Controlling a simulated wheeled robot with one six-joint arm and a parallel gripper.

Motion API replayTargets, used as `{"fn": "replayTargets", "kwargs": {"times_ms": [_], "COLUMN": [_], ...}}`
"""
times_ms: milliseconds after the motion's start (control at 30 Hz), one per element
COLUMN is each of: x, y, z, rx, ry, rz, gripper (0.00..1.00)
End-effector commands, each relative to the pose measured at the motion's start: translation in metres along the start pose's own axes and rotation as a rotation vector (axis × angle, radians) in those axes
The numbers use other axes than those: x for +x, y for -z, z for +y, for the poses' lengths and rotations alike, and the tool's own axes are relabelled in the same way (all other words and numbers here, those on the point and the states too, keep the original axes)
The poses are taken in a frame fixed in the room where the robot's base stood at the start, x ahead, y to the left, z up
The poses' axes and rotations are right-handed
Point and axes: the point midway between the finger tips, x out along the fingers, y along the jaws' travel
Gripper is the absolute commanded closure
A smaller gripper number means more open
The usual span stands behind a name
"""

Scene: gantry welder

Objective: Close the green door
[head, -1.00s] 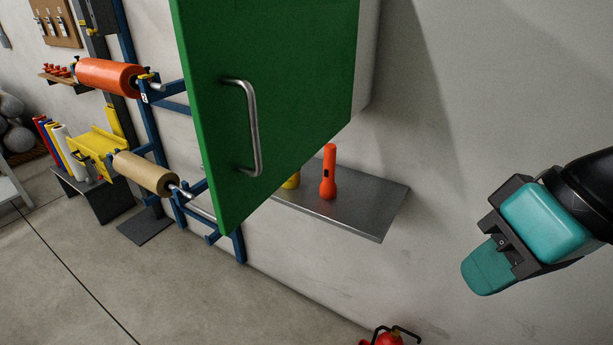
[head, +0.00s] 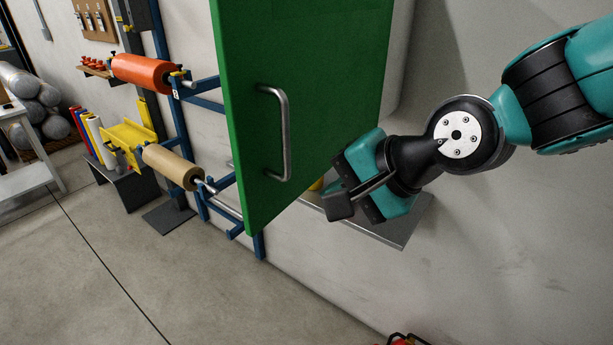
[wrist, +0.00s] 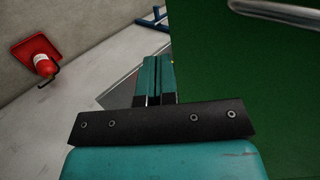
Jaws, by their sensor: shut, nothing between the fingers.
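The green door (head: 300,80) stands out from the wall at an angle, its outer face towards me. Its upright metal bar handle (head: 284,135) is near the left edge. The inside is hidden. My gripper (head: 345,200) is shut and empty, in front of the door's lower right part and to the right of the handle. I cannot tell whether it touches the door. In the wrist view, the shut teal fingers (wrist: 156,78) point ahead beside the green door (wrist: 245,85), which fills the right side. The handle (wrist: 285,12) shows at top right there.
A metal shelf (head: 400,232) below the door holds a yellow item (head: 316,185), partly hidden. A blue rack with an orange roll (head: 142,71) and a tan roll (head: 170,167) stands left. A red fire extinguisher (wrist: 42,62) is near the wall.

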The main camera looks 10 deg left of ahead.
Motion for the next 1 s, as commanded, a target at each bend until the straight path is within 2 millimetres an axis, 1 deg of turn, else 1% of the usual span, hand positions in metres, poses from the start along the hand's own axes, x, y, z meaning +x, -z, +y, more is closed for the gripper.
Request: {"fn": "replayTargets", "kwargs": {"times_ms": [33, 67, 100, 200, 333, 500, 833, 1000], "x": [0.01, 0.015, 0.02, 0.03, 0.04, 0.045, 0.046, 0.048], "y": [0.0, -0.001, -0.001, -0.001, 0.0, 0.0, 0.001, 0.007], "z": [-0.001, -0.001, -0.006, -0.017, -0.025, -0.027, -0.027, -0.03], "rx": [0.0, -0.001, -0.002, -0.003, -0.001, -0.001, 0.001, 0.029], "ry": [-0.005, -0.003, -0.001, -0.001, 0.0, 0.0, 0.0, 0.0], "rz": [-0.003, -0.003, -0.002, -0.001, 0.0, 0.001, 0.003, 0.034], "gripper": [1.0, 1.0, 1.0, 1.0, 1.0, 1.0, 1.0, 1.0]}}
